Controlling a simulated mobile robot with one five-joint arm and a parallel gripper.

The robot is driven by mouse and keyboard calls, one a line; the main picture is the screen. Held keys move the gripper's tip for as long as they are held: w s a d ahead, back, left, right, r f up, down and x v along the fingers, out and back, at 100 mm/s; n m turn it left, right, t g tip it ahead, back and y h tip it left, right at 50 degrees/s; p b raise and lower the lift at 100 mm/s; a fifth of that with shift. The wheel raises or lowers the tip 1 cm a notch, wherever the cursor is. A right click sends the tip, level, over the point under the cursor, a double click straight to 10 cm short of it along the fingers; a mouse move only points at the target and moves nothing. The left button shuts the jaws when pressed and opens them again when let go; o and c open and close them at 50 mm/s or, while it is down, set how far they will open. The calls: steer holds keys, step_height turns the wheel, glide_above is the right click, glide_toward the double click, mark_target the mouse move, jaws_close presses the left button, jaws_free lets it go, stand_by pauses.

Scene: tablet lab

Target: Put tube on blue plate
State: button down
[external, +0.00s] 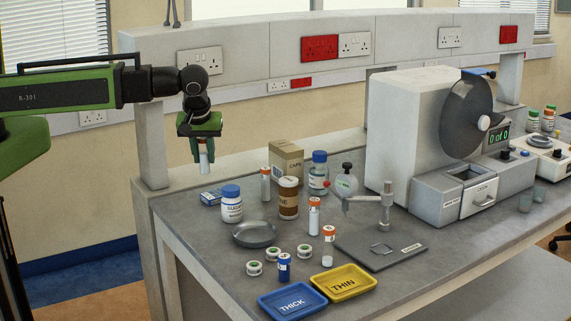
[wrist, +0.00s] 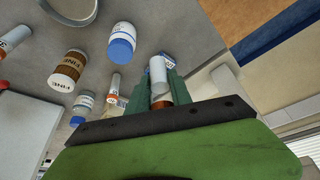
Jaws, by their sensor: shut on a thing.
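My gripper (external: 201,150) hangs at the left end of the bench, high above its surface, with its green fingers shut on a white tube (external: 204,166). The tube points downward in the external view. In the wrist view the tube (wrist: 158,72) shows between the fingers, with an orange-brown end close to my gripper. The blue plate (external: 318,296), labelled THICK, lies at the bench's front edge, far below and to the right of my gripper. It looks empty.
A yellow plate (external: 368,286), labelled THIN, lies beside the blue one. Orange-capped tubes (external: 314,217), a blue-capped tube (external: 284,267), a white jar (external: 231,207), a brown jar (external: 288,200) and a grey dish (external: 255,236) stand between. A large machine (external: 415,125) fills the right.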

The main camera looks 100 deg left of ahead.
steer(key=shift+s+a+f+b, duration=0.1)
steer(key=shift+a+f+b, duration=0.15)
steer(key=shift+f+b, duration=0.05)
steer(key=b, duration=0.7)
glide_above(217, 194)
step_height(217, 194, down, 7)
steer(key=shift+r, duration=0.2)
steer(key=shift+s+a+p, duration=0.1)
steer(key=shift+a+p, duration=0.1)
steer(key=shift+p, duration=0.1)
step_height(217, 194, down, 4)
steer(key=b, duration=0.4)
steer(key=shift+f, duration=0.2)
steer(key=shift+r, duration=0.25)
steer(key=shift+d+f, duration=0.1)
steer(key=shift+f, duration=0.1)
steer(key=c, duration=1.2)
jaws_free()
steer(key=shift+o, duration=0.2)
steer(key=shift+r, duration=0.1)
